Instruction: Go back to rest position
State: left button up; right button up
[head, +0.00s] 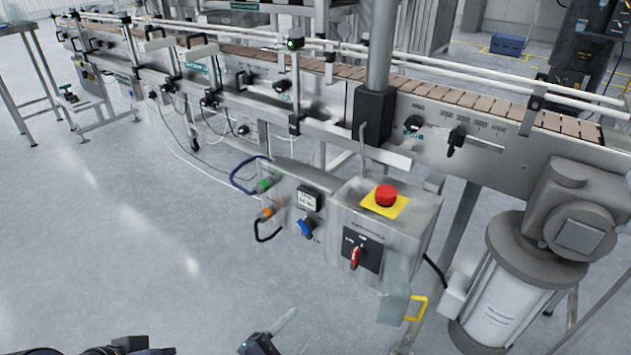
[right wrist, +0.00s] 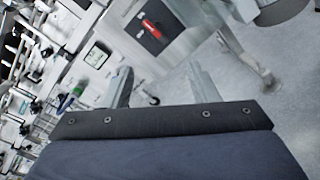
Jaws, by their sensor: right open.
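My right gripper (head: 283,325) is at the bottom edge of the head view, low in front of the control box (head: 335,255) and apart from it. In the right wrist view, my right gripper (right wrist: 162,82) has its two fingers spread, with nothing between them. The control box (right wrist: 175,50) shows beyond the fingers, with its red switch (right wrist: 151,28) and small display (right wrist: 97,55). Dark parts of my left arm show at the bottom left of the head view; its fingers do not show.
A conveyor (head: 440,120) runs along the back. A motor unit (head: 520,275) stands at the right. The floor (head: 120,240) at left is clear.

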jog(key=s+d+r+m+g+y, duration=0.25)
jog(key=d+m+g, duration=0.8)
jog(key=d, duration=0.55)
jog(key=s+d+r+m+t+y, duration=0.2)
jog(key=s+d+r+m+y, duration=0.65)
jog(key=m+y, duration=0.35)
notch_tip(320, 180, up, 34)
jog(key=p, duration=3.3)
jog(key=shift+s+p, duration=0.15)
jog(key=shift+p, duration=0.25)
jog(key=shift+n, duration=0.25)
